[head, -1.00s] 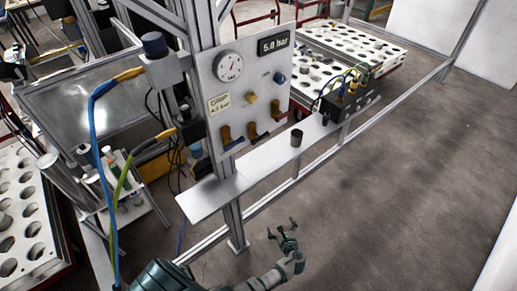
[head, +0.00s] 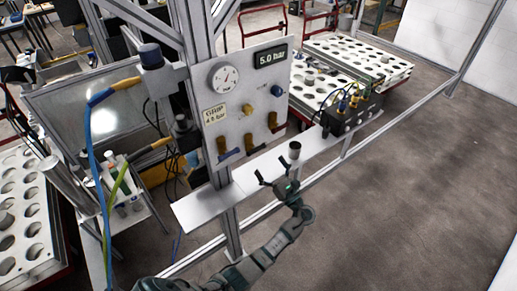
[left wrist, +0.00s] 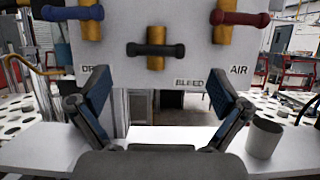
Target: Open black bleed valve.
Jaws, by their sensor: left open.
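The black bleed valve (left wrist: 156,50) has a black bar handle lying level across an upright brass body, in the left wrist view. A BLEED label (left wrist: 189,82) is on the panel to its lower right. In the head view the black valve (head: 256,149) is the middle of three along the panel's lower edge. My left gripper (head: 277,171) is open and empty, in front of the panel and near the shelf edge. In the left wrist view its fingers (left wrist: 159,75) are spread wide, below the black handle and apart from it. My right gripper is not in view.
A blue-handled valve (left wrist: 72,13) is left of the black one, a red-handled valve (left wrist: 240,18) right. A grey cup (left wrist: 264,138) stands on the narrow shelf (head: 205,207), close to the right finger. A black block with cables (head: 350,112) is farther right.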

